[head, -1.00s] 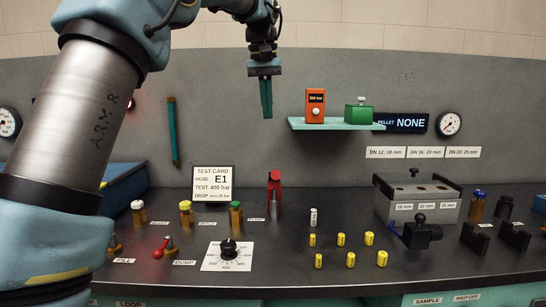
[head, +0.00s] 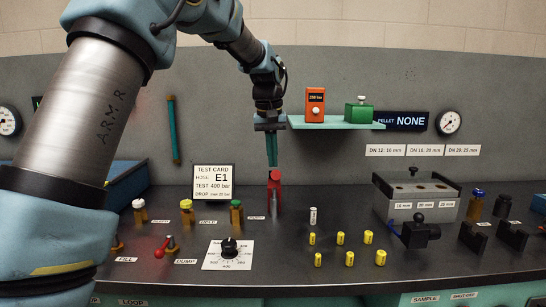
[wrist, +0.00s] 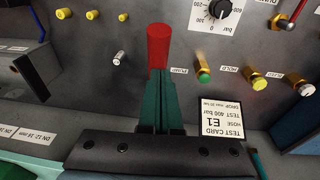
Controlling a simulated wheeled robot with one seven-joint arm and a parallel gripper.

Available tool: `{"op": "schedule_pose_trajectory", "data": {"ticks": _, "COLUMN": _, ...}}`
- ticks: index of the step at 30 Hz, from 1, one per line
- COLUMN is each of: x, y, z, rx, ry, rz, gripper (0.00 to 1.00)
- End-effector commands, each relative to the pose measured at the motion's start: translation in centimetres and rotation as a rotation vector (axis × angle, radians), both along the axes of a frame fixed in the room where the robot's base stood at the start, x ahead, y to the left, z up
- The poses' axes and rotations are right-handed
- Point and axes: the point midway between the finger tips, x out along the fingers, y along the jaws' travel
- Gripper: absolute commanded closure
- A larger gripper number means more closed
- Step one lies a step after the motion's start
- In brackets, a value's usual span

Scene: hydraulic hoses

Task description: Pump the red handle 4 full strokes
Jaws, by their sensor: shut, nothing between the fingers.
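The red pump handle (head: 275,179) stands upright on the bench, right of the test card. My gripper (head: 272,164) points down with its fingers together, its tips at the top of the handle. In the wrist view the handle (wrist: 158,45) shows just beyond the tips of my gripper (wrist: 157,74). The fingers look shut and do not enclose the handle. I cannot tell whether the tips touch it. The lower part of the handle is hidden in the wrist view.
Valves with colored knobs (head: 186,212) and the test card (head: 213,182) stand left of the handle. A black dial (head: 229,247) and several yellow fittings (head: 340,238) lie in front. A shelf (head: 337,126) with an orange box (head: 315,104) is at upper right.

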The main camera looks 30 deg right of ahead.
Motion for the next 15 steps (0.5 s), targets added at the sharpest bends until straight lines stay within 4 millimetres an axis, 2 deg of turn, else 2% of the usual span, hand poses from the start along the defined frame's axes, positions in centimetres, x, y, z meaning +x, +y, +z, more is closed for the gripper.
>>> {"op": "schedule_pose_trajectory", "data": {"ticks": 15, "x": -0.26, "y": 0.00, "z": -0.56, "rx": -0.001, "ry": -0.003, "rz": 0.000, "gripper": 1.00}}
